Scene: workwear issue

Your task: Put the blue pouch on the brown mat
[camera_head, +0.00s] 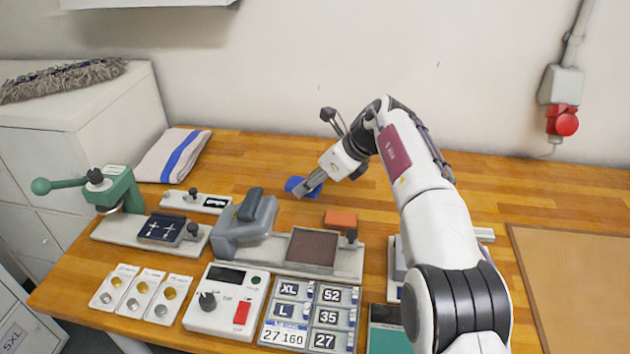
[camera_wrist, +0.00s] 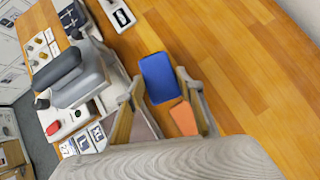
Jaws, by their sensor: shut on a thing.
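The blue pouch (camera_head: 293,184) is at the tips of my gripper (camera_head: 306,187), behind the grey press. In the wrist view the blue pouch (camera_wrist: 158,76) shows between the two fingers of my gripper (camera_wrist: 157,88), which is shut on it. The pouch is at or close above the wooden table; I cannot tell whether it touches. A dark brown square pad (camera_head: 312,249) lies on the grey press base, in front and right of the pouch.
An orange block (camera_head: 340,218) lies between the pouch and the brown pad; it also shows in the wrist view (camera_wrist: 184,118). The grey press (camera_head: 246,218) and green press (camera_head: 122,190) stand at left. A folded striped towel (camera_head: 173,156) lies behind. The table's back right is clear.

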